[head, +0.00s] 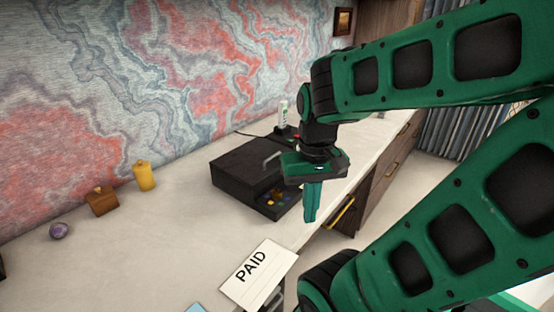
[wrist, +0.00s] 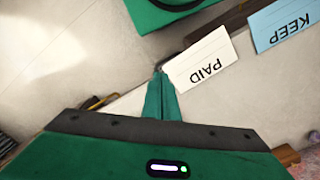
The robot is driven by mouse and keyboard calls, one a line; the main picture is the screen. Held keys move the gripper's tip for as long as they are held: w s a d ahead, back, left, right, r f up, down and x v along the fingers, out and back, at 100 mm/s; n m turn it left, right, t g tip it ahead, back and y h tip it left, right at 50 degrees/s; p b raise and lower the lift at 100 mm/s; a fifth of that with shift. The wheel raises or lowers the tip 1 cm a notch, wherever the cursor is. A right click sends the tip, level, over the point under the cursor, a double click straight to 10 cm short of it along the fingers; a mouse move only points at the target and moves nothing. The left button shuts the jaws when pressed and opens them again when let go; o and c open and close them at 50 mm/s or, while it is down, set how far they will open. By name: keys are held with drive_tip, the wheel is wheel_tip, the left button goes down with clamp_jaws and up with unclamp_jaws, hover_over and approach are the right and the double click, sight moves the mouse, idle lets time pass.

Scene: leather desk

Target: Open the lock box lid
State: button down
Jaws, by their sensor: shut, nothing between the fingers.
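The lock box (head: 245,170) is a dark, low case on the light desk, in the middle of the head view. Its lid looks down. A grey handle (head: 271,159) stands up at its right side, partly close to my gripper. Small coloured buttons show on its lower front part (head: 272,199). My gripper (head: 311,219) points down with its green fingers together and empty, to the right of the box near the desk's front edge. In the wrist view the shut fingers (wrist: 160,75) show beside the PAID card, and the box is not clearly seen.
The PAID card (head: 258,274) lies in front of the box; a blue KEEP card (wrist: 286,24) shows in the wrist view. A yellow canister (head: 144,176), a small brown box (head: 101,201) and a purple stone (head: 60,230) stand left. The desk between them and the lock box is clear.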

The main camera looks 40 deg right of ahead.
drive_tip(key=m+t+y, duration=0.1)
drive_tip(key=m+t, duration=0.7)
drive_tip(key=m, duration=2)
approach(274, 164)
drive_tip(key=x, duration=0.5)
drive_tip(key=shift+w+f, duration=0.1)
drive_tip(key=shift+w, duration=0.15)
drive_tip(key=shift+d, duration=0.1)
